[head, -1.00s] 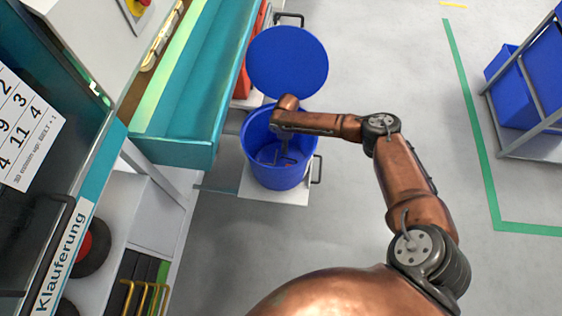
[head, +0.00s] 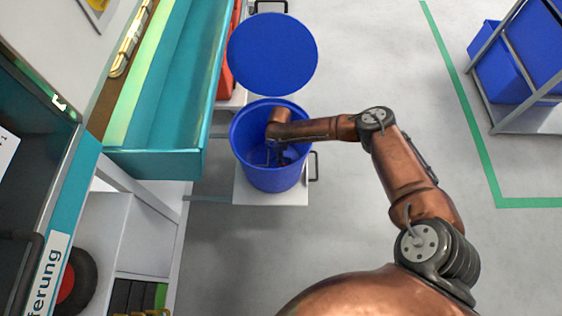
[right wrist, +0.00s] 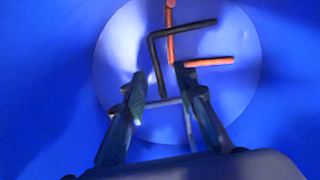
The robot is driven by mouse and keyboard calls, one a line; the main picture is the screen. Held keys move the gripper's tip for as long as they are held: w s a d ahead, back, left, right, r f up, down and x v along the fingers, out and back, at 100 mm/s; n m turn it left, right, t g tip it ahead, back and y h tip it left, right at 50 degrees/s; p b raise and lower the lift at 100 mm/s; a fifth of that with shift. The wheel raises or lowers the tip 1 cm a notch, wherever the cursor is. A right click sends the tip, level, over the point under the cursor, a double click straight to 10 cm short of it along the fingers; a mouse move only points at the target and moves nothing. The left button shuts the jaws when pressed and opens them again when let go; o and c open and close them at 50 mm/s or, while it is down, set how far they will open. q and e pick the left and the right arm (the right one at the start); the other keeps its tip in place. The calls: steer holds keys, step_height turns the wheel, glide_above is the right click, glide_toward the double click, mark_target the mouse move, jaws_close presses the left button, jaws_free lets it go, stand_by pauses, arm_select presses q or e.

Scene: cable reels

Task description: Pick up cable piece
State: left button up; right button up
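A blue round bin (head: 270,182) stands open at the centre of the head view. My right arm reaches into it, and my right gripper (head: 280,157) is partly hidden inside. In the right wrist view, my right gripper (right wrist: 159,76) is open and empty, its fingers pointing at the bin floor. A black bent cable piece (right wrist: 155,65) lies ahead, between and beyond the fingertips. Orange-red cable (right wrist: 170,35) lies beside it, with a horizontal part (right wrist: 210,63) by the right fingertip; I cannot tell if it is one piece. A grey bar-like piece (right wrist: 163,102) shows lower between the fingers. My left gripper is not in view.
The bin stands on a white platform (head: 285,198) with a dark handle. A blue round disc (head: 272,55) is behind the bin. A teal trough (head: 165,110) and shelving stand close on the left. Blue crates on a rack (head: 510,75) are at the right. Grey floor between is clear.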

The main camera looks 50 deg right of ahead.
steer(key=shift+f, duration=0.1)
jaws_close()
stand_by(0.3)
stand_by(0.4)
